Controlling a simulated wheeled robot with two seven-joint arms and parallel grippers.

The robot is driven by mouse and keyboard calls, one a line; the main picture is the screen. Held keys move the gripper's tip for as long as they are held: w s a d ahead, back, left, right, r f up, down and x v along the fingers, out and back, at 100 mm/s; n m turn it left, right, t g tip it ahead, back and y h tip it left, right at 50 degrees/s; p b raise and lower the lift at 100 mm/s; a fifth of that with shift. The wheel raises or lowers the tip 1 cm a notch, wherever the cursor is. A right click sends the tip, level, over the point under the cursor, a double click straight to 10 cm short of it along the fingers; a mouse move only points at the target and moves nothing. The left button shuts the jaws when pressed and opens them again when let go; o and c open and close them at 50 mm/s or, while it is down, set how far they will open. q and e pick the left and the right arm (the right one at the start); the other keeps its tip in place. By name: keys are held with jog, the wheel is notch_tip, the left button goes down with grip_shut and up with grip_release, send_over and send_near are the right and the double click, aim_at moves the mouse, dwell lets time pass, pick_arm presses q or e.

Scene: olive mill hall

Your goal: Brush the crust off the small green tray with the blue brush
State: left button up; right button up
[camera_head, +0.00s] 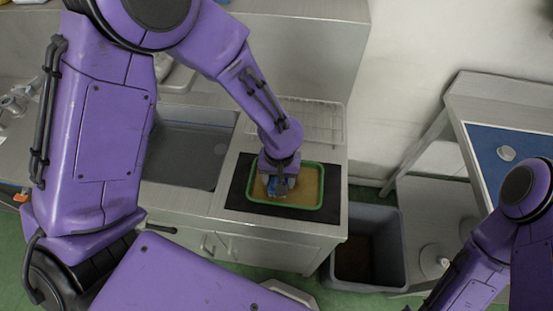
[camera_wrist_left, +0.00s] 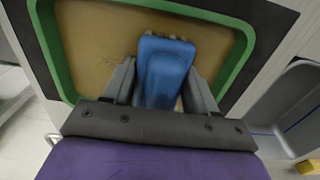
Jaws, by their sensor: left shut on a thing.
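The small green tray (camera_head: 322,168) lies on a black mat on the counter, and its green rim also shows in the left wrist view (camera_wrist_left: 60,60). Its inside is mostly covered by a tan-brown layer of crust (camera_head: 307,196), with some dark specks near the brush (camera_wrist_left: 112,38). My left gripper (camera_head: 278,182) is over the left half of the tray, pointing down. It is shut on the blue brush (camera_wrist_left: 165,68), whose blue body sits between the two fingers (camera_wrist_left: 163,85).
The black mat (camera_head: 238,190) surrounds the tray. A sink basin (camera_head: 185,155) is to the left and a wire rack (camera_head: 315,120) behind. A grey bin (camera_head: 392,228) stands on the floor at the right. A blue-topped table (camera_head: 490,138) is further right.

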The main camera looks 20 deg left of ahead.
pick_arm(q)
notch_tip(320, 180, up, 4)
jog(key=shift+f+p, duration=0.25)
jog(key=shift+p, duration=0.95)
notch_tip(320, 180, up, 3)
jog(key=p, duration=0.3)
jog(key=shift+r+p, duration=0.1)
jog(key=shift+p, duration=0.2)
jog(key=shift+r+p, duration=0.7)
jog(key=shift+r, duration=0.1)
